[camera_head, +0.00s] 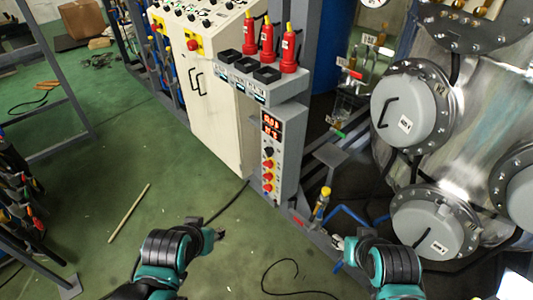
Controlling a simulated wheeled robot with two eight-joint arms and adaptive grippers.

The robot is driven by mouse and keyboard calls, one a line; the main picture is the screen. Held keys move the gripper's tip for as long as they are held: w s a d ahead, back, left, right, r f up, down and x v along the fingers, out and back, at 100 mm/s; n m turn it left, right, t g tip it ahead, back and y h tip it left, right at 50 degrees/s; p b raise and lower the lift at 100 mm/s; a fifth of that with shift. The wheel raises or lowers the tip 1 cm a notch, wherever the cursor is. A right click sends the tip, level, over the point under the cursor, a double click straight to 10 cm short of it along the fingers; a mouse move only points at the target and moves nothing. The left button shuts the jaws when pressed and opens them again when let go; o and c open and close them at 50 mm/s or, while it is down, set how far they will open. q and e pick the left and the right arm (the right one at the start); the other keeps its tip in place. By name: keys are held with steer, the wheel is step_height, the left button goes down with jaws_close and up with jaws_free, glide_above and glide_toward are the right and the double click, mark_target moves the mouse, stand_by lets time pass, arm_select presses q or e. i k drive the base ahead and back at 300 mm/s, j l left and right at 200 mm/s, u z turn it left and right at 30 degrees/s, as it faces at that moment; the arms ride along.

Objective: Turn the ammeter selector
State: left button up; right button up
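A narrow grey control box (287,155) stands upright in the middle, with a red digital display (271,126) near its top. Below the display is a small dark knob (269,151), and under it a column of red knobs (267,176). Which of these is the ammeter selector is too small to tell. My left gripper (211,229) is low, left of the box and apart from it, with its fingers spread and nothing between them. My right gripper (338,242) is low, right of the box and apart from it; its fingers are too small to judge.
A cream cabinet (215,110) with buttons stands behind left. A grey shelf (262,82) above the box holds several red bottles (289,52). A large metal vessel (470,110) with round hatches fills the right. A yellow-handled valve (321,203) stands near my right gripper.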

mark_target(269, 151)
steer(key=k+j, duration=0.15)
steer(key=k, duration=0.25)
steer(key=i+j+z, duration=0.15)
steer(key=j+z, duration=0.25)
steer(key=i+j+z, duration=0.1)
steer(key=j+z, duration=0.25)
